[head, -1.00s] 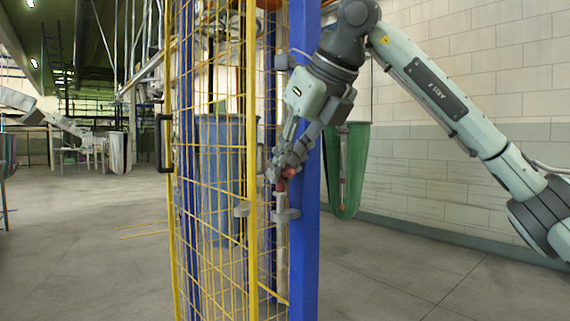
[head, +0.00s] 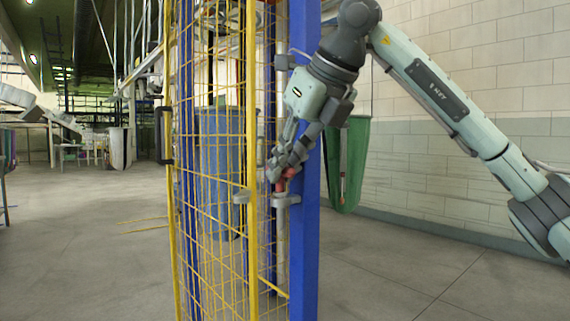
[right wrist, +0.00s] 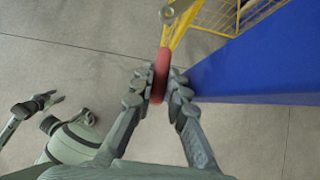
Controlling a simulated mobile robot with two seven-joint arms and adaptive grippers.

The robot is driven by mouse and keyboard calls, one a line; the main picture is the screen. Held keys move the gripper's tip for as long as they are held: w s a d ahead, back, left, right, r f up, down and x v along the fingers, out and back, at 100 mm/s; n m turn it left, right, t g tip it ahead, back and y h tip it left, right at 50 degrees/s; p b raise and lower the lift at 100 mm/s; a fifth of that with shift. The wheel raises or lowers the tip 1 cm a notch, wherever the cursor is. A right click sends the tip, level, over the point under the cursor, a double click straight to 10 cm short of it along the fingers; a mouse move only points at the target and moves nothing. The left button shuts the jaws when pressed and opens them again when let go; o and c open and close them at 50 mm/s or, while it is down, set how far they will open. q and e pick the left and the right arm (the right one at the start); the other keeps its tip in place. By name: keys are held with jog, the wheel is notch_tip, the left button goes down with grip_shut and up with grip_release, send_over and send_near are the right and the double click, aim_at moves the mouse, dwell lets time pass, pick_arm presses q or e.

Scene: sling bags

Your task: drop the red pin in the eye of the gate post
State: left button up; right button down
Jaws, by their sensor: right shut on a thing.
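My right gripper (head: 284,172) is shut on the red pin (right wrist: 160,76), seen between its fingertips in the right wrist view. In the head view, red parts of the pin (head: 280,187) show under and beside the fingers. The pin's lower end is just above or at the grey eye (head: 287,201) on the blue gate post (head: 306,240); I cannot tell whether it is in the eye. A matching grey lug (head: 241,197) is on the yellow mesh gate (head: 252,245). A grey jaw-like part at the lower left of the right wrist view may be my left gripper (right wrist: 45,108).
A green sling bag (head: 347,170) hangs just right of the post, close to my right forearm. A block wall (head: 500,60) stands behind. The floor at left and lower right is clear.

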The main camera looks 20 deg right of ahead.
jog(key=c, duration=1.4)
grip_release()
jog(key=shift+c, duration=0.2)
jog(key=v, duration=1.2)
